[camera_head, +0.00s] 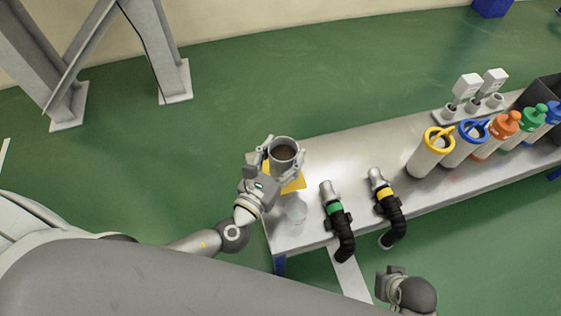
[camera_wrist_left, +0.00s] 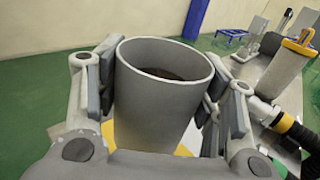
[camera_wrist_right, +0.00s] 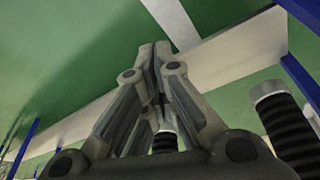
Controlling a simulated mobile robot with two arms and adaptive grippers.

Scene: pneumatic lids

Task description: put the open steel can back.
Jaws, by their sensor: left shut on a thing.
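The open steel can (camera_head: 284,153) is grey, without a lid, and has dark brown contents. My left gripper (camera_head: 281,155) is shut around it near the left end of the steel table. In the left wrist view the can (camera_wrist_left: 160,105) stands nearly upright between the two finger pads. A yellow square (camera_head: 296,184) shows partly behind and below the can; I cannot tell whether the can touches the table. My right gripper (camera_wrist_right: 152,52) is shut and empty, its fingers together, low in front of the table's near edge.
A pale translucent disc (camera_head: 296,211) lies near the gripper. Black hoses with a green band (camera_head: 335,208) and a yellow band (camera_head: 384,195) lie on the table (camera_head: 320,160). Several canisters with coloured tops, such as the yellow-ringed one (camera_head: 428,155), and a white device (camera_head: 466,88) stand at right.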

